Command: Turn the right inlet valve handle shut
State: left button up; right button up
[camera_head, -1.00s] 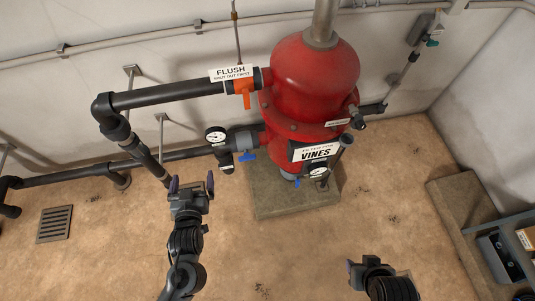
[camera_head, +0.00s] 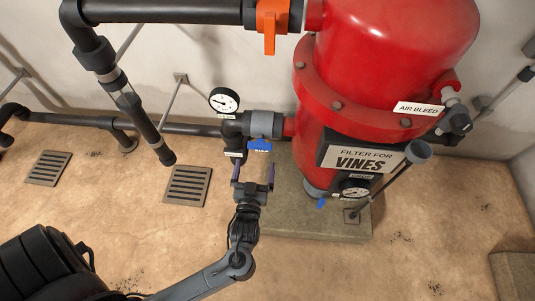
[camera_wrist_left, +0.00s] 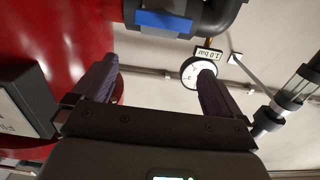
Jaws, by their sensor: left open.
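A blue valve handle (camera_head: 260,146) sits on the grey valve body (camera_head: 263,124) of the pipe that enters the red filter tank (camera_head: 385,60) from the left. In the left wrist view the blue handle (camera_wrist_left: 163,21) shows at the top, beyond the fingertips. My left gripper (camera_head: 254,174) is open and empty, just below and in front of this handle, with its two purple fingers apart. The handle does not appear to be between the fingers. A second blue handle (camera_head: 321,203) shows low under the tank, partly hidden. My right gripper is out of view.
A pressure gauge (camera_head: 224,101) stands left of the valve, close to one finger in the wrist view. An orange handle (camera_head: 269,32) hangs from the upper pipe. A concrete plinth (camera_head: 300,222) bears the tank. Floor drains (camera_head: 187,186) lie at left; floor in front is open.

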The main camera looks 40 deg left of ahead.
aim_at(259, 148)
pick_arm(q)
jog(key=w+a+f+b, duration=0.1)
jog(key=w+b, duration=0.1)
jog(key=w+a+f+b, duration=0.1)
jog(key=w+a+b, duration=0.1)
jog(key=w, duration=0.1)
jog(key=w+a+f+b, duration=0.1)
jog(key=w+a, duration=0.1)
jog(key=w, duration=0.1)
jog(key=shift+w+f+b, duration=0.15)
jog(key=shift+b, duration=0.25)
jog(key=shift+w+a, duration=0.4)
jog(key=shift+w, duration=0.15)
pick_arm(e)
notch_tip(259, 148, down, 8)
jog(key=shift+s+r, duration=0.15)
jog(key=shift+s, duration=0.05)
pick_arm(q)
jog(key=c, duration=0.7)
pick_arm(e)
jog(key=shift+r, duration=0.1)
